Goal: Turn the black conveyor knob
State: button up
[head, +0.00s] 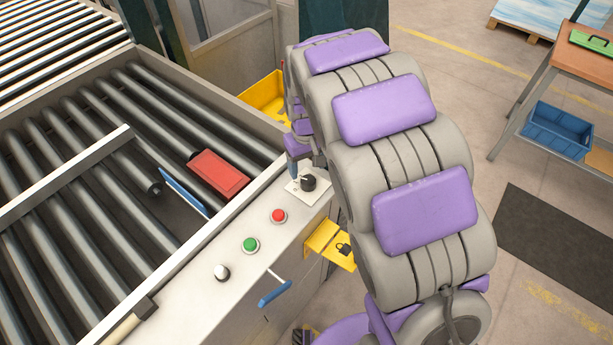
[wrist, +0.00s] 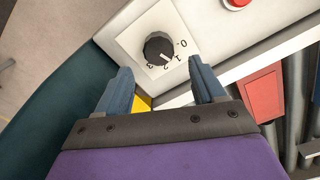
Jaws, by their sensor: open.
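The black conveyor knob (head: 308,183) sits on a white plate on the conveyor's side panel. In the wrist view the knob (wrist: 158,48) is round and dark, with the marks 0, 1, 2 and 3 on the plate around its lower right side. A pale line on the knob points toward the numbered side, near 1 and 2. My gripper (wrist: 160,82) has its two blue fingers apart, with the knob just beyond the fingertips and between their lines. In the head view my gripper (head: 296,172) is beside the knob, partly hidden by my arm. I see no clear contact.
A blue-handled lever (head: 274,292) and a yellow bracket with a padlock (head: 330,243) stick out from the side. A red box (head: 218,174) lies on the rollers.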

aim_at(307, 178)
jog(key=shift+f+b, duration=0.35)
jog(key=shift+f, duration=1.9)
jog(key=c, duration=1.1)
